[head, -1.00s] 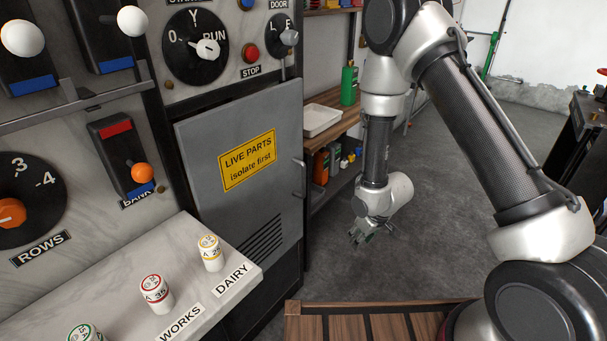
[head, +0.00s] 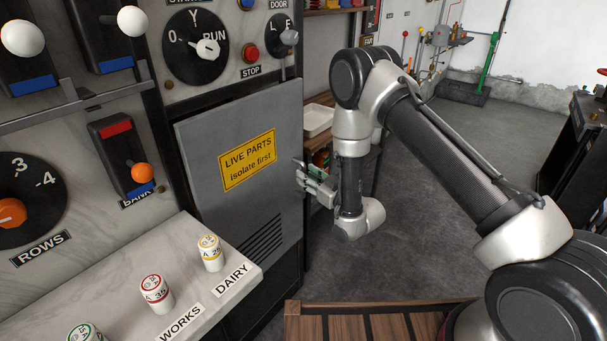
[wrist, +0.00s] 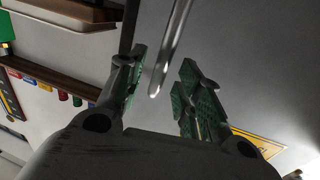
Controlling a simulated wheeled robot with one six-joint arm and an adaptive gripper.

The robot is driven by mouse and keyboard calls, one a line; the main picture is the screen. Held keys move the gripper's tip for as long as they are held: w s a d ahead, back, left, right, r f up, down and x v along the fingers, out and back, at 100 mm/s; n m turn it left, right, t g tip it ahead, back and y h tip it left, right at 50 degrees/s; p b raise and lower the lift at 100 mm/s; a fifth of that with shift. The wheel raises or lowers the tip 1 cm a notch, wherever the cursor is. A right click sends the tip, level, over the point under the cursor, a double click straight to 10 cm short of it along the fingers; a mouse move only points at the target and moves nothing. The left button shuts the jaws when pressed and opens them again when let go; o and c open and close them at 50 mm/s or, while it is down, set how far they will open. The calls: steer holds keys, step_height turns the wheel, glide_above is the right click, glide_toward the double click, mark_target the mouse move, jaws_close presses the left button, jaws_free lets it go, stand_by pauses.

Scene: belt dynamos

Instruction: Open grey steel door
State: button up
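The grey steel door (head: 215,175) carries a yellow "LIVE PARTS isolate first" label and a vent grille at its lower part. It looks shut or nearly so; I cannot tell which. My gripper (head: 304,178) is at the door's right edge, with its fingers pointing left, and it covers the door's handle in the head view. In the wrist view, the bar handle (wrist: 171,60) shows as a thin metal rod. Its rounded end reaches the space between the two green-padded fingers of my gripper (wrist: 160,95). The fingers are apart, and I see no grip on the bar.
A selector dial (head: 196,47), a red stop button (head: 251,54) and a DOOR switch (head: 288,37) sit above the door. A marble ledge (head: 190,290) with several labelled fuses juts out at lower left. Shelves with a white tray (head: 318,120) stand behind my arm.

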steer(key=shift+x, duration=1.35)
jaws_close()
